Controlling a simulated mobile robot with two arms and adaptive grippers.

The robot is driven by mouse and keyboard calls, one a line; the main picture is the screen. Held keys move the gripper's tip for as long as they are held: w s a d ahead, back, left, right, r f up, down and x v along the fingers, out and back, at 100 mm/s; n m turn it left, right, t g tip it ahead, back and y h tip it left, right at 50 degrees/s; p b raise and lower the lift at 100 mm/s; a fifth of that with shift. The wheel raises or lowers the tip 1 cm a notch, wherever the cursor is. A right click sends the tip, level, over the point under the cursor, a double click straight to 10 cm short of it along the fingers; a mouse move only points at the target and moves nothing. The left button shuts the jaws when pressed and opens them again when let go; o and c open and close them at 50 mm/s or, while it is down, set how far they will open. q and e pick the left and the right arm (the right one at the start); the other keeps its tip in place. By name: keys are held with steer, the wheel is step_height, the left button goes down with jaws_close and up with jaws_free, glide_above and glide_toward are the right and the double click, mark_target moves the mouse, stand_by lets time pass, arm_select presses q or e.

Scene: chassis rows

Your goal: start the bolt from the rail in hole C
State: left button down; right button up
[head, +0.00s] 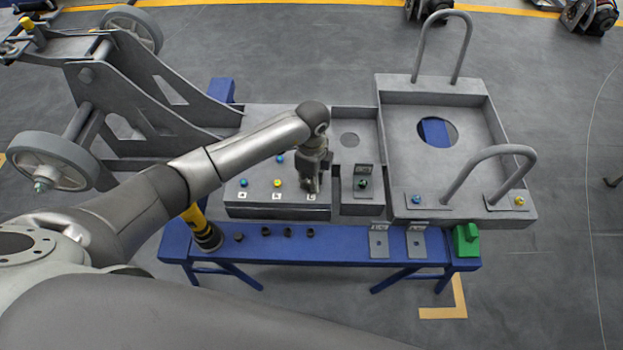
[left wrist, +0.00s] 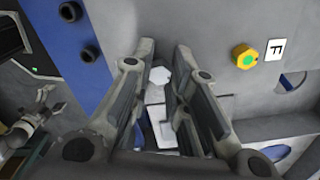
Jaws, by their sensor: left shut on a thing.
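My left gripper (head: 311,188) points down at the front right part of the grey chassis plate (head: 240,212). In the left wrist view its fingers are shut on a pale hex-headed bolt (left wrist: 159,76). The rightmost of three white labels (head: 311,196) lies just in front of the fingertips; its letter is too small to read surely. The hole under the fingers is hidden, so I cannot tell whether the bolt's tip is in it. The blue rail (head: 340,250) runs along the front with several dark round pieces, one at its left (head: 239,237).
A yellow bolt (head: 277,183) and a blue bolt (head: 243,183) sit in the plate to the left. A small upright bracket (head: 362,182) stands close right. A framed tray with handles (head: 490,130) is farther right, and a green block (head: 466,240) at the rail's right end.

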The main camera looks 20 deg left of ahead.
arm_select(q)
steer(key=shift+m, duration=0.5)
steer(key=m+b, duration=0.1)
steer(key=m, duration=0.2)
steer(key=shift+f, duration=0.1)
steer(key=shift+m, duration=1.1)
steer(key=m+b, duration=0.2)
steer(key=m, duration=0.1)
steer(key=shift+f, duration=0.1)
steer(key=shift+m, duration=1.1)
